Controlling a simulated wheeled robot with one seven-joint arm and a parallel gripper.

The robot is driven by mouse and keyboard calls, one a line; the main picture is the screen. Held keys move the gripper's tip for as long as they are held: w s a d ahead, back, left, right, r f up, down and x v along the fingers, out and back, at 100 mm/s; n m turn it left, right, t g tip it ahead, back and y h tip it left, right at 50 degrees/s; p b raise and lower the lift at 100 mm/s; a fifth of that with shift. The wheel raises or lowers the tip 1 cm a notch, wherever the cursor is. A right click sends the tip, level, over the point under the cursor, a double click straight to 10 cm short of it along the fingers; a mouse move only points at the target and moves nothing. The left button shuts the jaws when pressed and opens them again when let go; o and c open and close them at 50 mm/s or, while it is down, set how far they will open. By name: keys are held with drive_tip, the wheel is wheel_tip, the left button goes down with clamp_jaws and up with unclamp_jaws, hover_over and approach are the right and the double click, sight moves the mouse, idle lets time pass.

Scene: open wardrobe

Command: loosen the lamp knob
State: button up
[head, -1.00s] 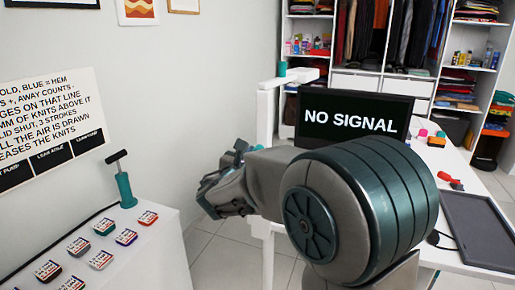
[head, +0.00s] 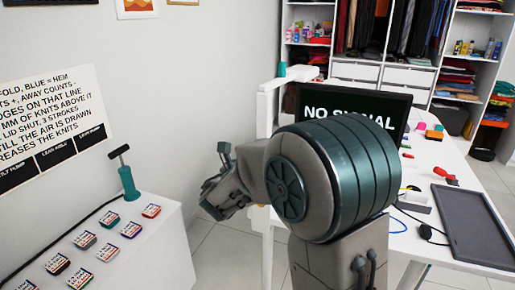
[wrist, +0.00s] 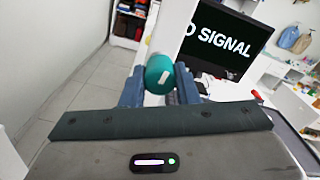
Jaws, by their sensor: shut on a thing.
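My gripper (wrist: 160,84) has its two blue-grey fingers either side of a teal round knob (wrist: 159,68) with a pale mark on its face. The gripper is shut on the knob. A white post (wrist: 178,22) rises just behind the knob in the wrist view. In the head view my gripper (head: 226,186) is at the left end of my arm, in front of the white post (head: 266,118). The knob and the fingers' contact are hidden there. A separate teal cap (head: 282,69) stands on top of the post's frame.
A monitor (head: 335,105) reading "NO SIGNAL" stands on the white table (head: 425,185), right of the post. A dark tray (head: 470,225) lies on the table. At left, a white cabinet (head: 170,255) holds several small labelled blocks and a teal pump (head: 128,180).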

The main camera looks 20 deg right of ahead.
drive_tip(key=shift+n, duration=0.4)
drive_tip(key=o, duration=1)
drive_tip(key=shift+f, duration=0.1)
drive_tip(key=shift+c, duration=0.3)
